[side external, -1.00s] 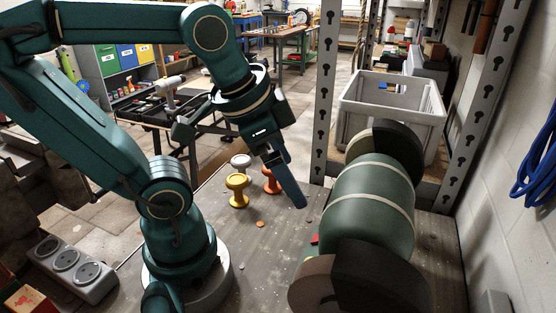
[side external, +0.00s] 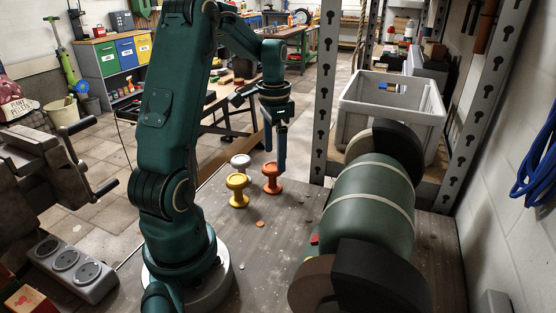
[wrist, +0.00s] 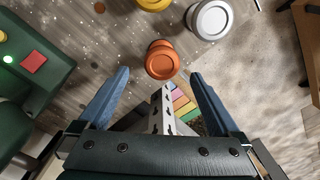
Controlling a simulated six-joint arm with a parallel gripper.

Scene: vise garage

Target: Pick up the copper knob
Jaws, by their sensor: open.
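The copper knob (side external: 272,178) stands upright on the workbench, right of a yellow knob (side external: 238,190) and a silver knob (side external: 241,162). In the wrist view the copper knob (wrist: 162,60) lies just ahead of the fingertips, about midway between them. My gripper (side external: 275,160) points down, close to the copper knob and above the bench. In the wrist view my gripper (wrist: 159,75) has its two blue fingers wide apart with nothing between them. The yellow knob (wrist: 153,3) and the silver knob (wrist: 209,19) show beyond the copper one.
A large green bench grinder (side external: 372,205) stands on the bench at the right. A metal shelf upright (side external: 323,100) and a grey crate (side external: 392,105) stand behind. A power strip (side external: 72,268) lies at the front left. The bench in front of the knobs is mostly clear.

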